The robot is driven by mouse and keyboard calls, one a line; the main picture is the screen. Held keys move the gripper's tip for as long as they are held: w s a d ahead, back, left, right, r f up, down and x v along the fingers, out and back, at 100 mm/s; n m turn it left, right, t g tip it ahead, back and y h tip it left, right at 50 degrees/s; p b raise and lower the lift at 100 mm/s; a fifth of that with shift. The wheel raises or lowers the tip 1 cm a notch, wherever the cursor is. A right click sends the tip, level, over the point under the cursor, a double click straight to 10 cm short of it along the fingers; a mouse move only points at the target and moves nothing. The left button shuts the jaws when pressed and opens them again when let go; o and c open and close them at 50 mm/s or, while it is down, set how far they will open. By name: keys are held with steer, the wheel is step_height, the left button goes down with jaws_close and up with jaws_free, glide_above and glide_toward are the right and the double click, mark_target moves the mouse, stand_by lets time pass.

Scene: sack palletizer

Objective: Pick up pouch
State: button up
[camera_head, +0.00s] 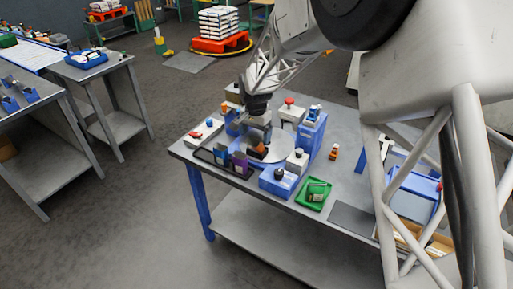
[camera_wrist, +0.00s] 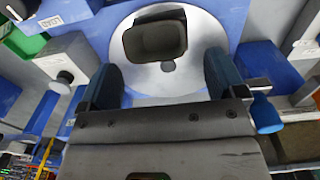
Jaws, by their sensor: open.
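My gripper (camera_head: 257,130) is over the left part of the workbench, close above a round silver plate (camera_head: 282,149). In the wrist view its two fingers (camera_wrist: 163,80) are apart, with nothing held between them. The plate (camera_wrist: 195,72) lies beyond the fingertips, with a dark rounded hollow piece (camera_wrist: 155,38) on it. A small orange and dark item (camera_head: 259,149) shows by the plate under my gripper. Small upright pouch-like items, one purple (camera_head: 239,163), stand in a dark rack (camera_head: 213,162) left of the plate. Which one is the task's pouch I cannot tell.
A blue box with a black knob (camera_head: 278,179) and a green tray (camera_head: 313,194) stand at the front edge. A tall blue block (camera_head: 312,138) stands right of the plate. A small orange bottle (camera_head: 334,152) is farther right. The area around the plate is crowded.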

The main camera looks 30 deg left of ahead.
steer(key=shift+f, duration=0.1)
steer(key=shift+w+f, duration=0.2)
steer(key=shift+f, duration=2.3)
steer(key=shift+c, duration=0.4)
steer(key=c, duration=1)
steer(key=shift+r, duration=0.15)
steer(key=shift+c, duration=0.2)
steer(key=shift+r, duration=4.9)
steer(key=shift+f, duration=0.1)
